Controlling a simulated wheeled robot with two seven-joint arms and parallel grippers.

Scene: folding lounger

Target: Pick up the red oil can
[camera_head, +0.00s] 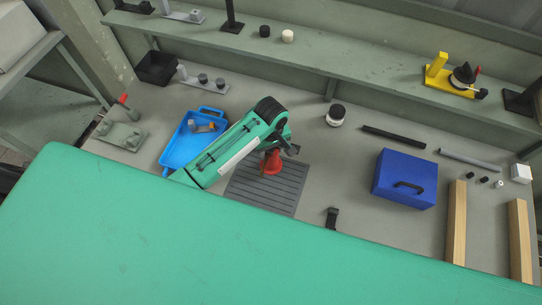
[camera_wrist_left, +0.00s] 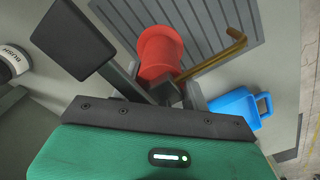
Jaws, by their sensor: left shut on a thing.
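The red oil can (camera_head: 270,163) is over the dark ribbed mat (camera_head: 288,186) in the head view, partly covered by my left gripper (camera_head: 286,145). In the left wrist view the can (camera_wrist_left: 160,52) shows its red body and a brass-coloured bent spout (camera_wrist_left: 212,58) pointing to the right. My left gripper (camera_wrist_left: 150,82) is shut on the can, with one dark finger large at the left and the other mostly hidden. Whether the can's base touches the mat cannot be told. My right gripper is not in view.
A blue tray (camera_head: 171,158) with small items lies left of the mat. A blue toolbox (camera_head: 405,180) and wooden bars (camera_head: 456,222) are at the right. A white-and-black jar (camera_head: 336,114) stands behind. A green surface (camera_head: 150,240) fills the front; a shelf (camera_head: 330,62) runs along the back.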

